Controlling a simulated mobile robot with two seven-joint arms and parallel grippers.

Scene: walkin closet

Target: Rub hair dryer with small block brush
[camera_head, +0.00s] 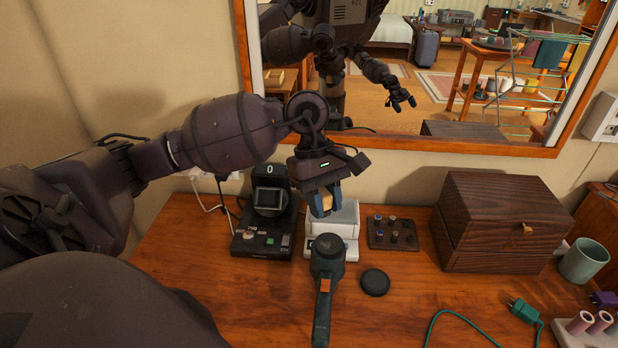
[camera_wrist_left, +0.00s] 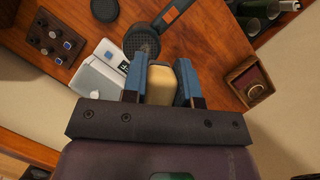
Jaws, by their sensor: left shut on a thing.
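The hair dryer (camera_head: 326,258), dark grey with an orange patch on its handle, lies on the wooden tabletop with its handle toward me. In the left wrist view its round head (camera_wrist_left: 142,41) is just beyond my fingertips. My left gripper (camera_head: 324,203) is shut on the small block brush (camera_wrist_left: 160,84), a pale yellow-tan block between the blue fingers. The brush also shows in the head view (camera_head: 327,203), held above and behind the dryer's head. I cannot tell whether it touches the dryer. My right gripper is not directly in view; a mirror reflection shows a robot hand.
A white device (camera_head: 334,230) stands behind the dryer, with a black display unit (camera_head: 262,235) left of it. A knob board (camera_head: 392,233), black disc (camera_head: 375,282), dark wooden box (camera_head: 495,225) and green cup (camera_head: 584,261) are to the right. A framed mirror (camera_head: 400,144) hangs behind.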

